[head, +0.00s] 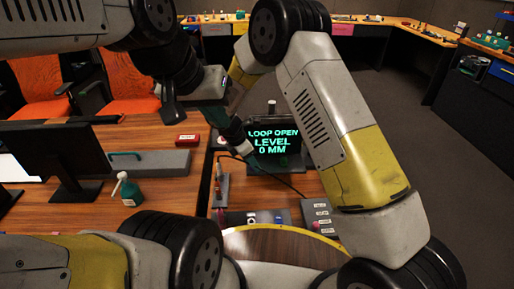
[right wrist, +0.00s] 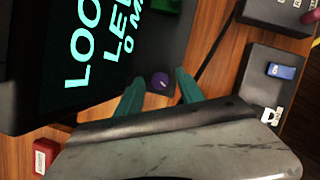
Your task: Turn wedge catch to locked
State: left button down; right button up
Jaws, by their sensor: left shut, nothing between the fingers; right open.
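A small round purple knob (right wrist: 160,80) with a pale mark sits at the base of the dark display (right wrist: 45,75). I cannot tell whether this knob is the wedge catch; no label for it is readable. My right gripper (right wrist: 161,86) is open, its two green fingers on either side of the knob in the right wrist view. Contact cannot be told. In the head view the display (head: 277,140) reads "LOOP OPEN LEVEL 0 MM", and my right gripper (head: 238,142) is at its left edge.
A grey box with a blue switch (right wrist: 281,71) stands right of the knob in the right wrist view. A red block (right wrist: 45,155) lies at lower left.

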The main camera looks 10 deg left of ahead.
jog(key=v, duration=0.7)
jog(key=shift+r, duration=0.35)
jog(key=shift+s+a, duration=0.1)
jog(key=shift+a, duration=0.05)
jog(key=d+f+n+y, duration=0.1)
jog(key=f+n, duration=0.1)
jog(key=n, duration=0.1)
jog(key=w+d+f+n+t+y, duration=0.1)
jog(key=f+n, duration=0.2)
jog(key=d+f+n+t+y, duration=0.1)
jog(key=f+n, duration=0.1)
jog(key=n, duration=0.1)
jog(key=shift+w+f, duration=0.25)
jog(key=shift+w, duration=0.1)
grip_shut()
